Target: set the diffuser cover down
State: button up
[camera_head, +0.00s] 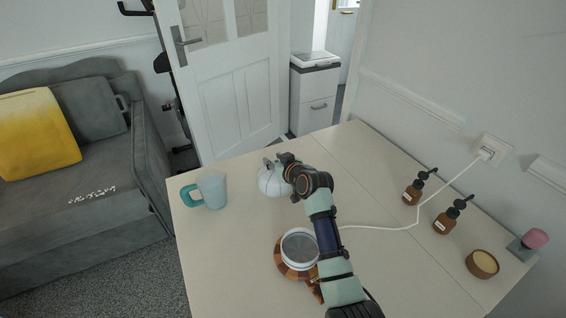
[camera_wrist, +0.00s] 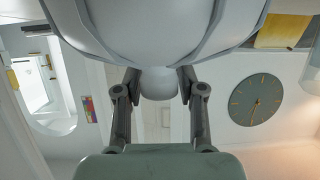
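The diffuser cover (camera_head: 273,183) is a rounded white shell with thin dark lines, over the far part of the table. It fills the top of the wrist view (camera_wrist: 160,28). My gripper (camera_head: 281,164) has its two fingers (camera_wrist: 159,80) on either side of the cover's small pale knob (camera_wrist: 158,86) and appears shut on it. Whether the cover touches the table or hangs above it I cannot tell. The open diffuser base (camera_head: 299,249), white-rimmed with a grey inside, sits on a round patterned wooden coaster (camera_head: 282,262), partly hidden by my arm.
A pale blue mug (camera_head: 212,189) with a teal handle stands left of the cover. Two brown pump bottles (camera_head: 414,190) (camera_head: 446,218), a round wooden dish (camera_head: 482,264) and a pink-topped item (camera_head: 534,239) stand at right. A white cable (camera_head: 385,228) crosses the table. The front left is clear.

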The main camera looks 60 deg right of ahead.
jog(key=p+v, duration=0.3)
jog(key=v, duration=0.6)
jog(key=shift+s+a, duration=0.15)
jog(key=shift+s, duration=0.05)
jog(key=shift+r, duration=0.1)
